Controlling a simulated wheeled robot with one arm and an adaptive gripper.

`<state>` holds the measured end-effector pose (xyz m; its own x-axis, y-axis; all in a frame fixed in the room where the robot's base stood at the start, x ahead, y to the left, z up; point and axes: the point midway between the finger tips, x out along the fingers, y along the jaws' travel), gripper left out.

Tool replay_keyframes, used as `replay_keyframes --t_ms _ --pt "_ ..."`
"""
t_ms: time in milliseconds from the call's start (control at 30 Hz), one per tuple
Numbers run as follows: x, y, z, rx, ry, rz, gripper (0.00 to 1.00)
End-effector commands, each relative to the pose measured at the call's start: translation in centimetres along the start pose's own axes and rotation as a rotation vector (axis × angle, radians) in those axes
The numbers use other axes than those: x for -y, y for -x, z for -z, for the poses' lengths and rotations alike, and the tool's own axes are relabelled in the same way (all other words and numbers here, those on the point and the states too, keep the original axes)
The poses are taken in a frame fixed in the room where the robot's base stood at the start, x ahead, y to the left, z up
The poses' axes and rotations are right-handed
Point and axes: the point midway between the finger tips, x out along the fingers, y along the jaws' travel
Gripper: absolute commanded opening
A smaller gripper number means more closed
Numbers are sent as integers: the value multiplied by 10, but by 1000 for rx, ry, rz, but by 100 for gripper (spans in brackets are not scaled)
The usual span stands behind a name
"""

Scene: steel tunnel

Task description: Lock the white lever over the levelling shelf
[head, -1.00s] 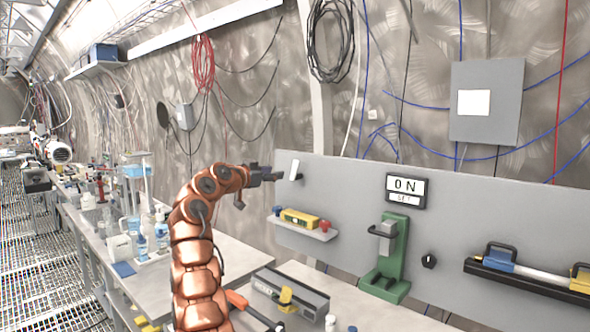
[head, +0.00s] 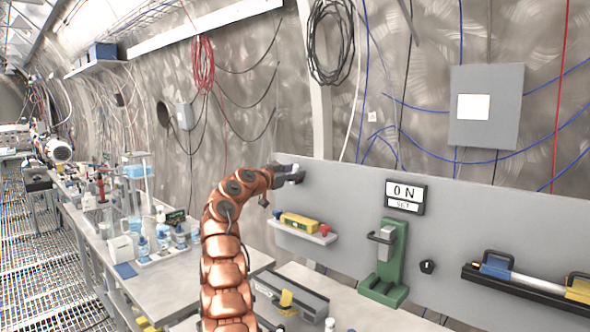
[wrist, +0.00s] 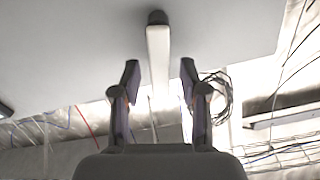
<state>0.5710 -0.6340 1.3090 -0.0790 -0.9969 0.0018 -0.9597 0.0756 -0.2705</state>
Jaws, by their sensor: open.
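The white lever (wrist: 158,55) hangs from a dark round pivot on the grey panel in the wrist view. It runs between the two fingers of my gripper (wrist: 160,72), with a gap on each side. The fingers are open. In the head view my gripper (head: 290,173) is at the panel's upper left corner and hides most of the lever; only a small white part (head: 297,168) shows.
A cluttered bench (head: 150,260) is at left.

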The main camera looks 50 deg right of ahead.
Motion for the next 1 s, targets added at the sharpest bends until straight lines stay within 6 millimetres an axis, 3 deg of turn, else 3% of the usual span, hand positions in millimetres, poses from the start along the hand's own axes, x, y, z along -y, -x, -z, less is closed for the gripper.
replay_keyframes --t_ms 433,867,1000 --pt "0 -7 -2 2 2 0 44" --pt "0 -7 -2 2 1 0 0" --pt "0 -7 -2 2 1 0 0"
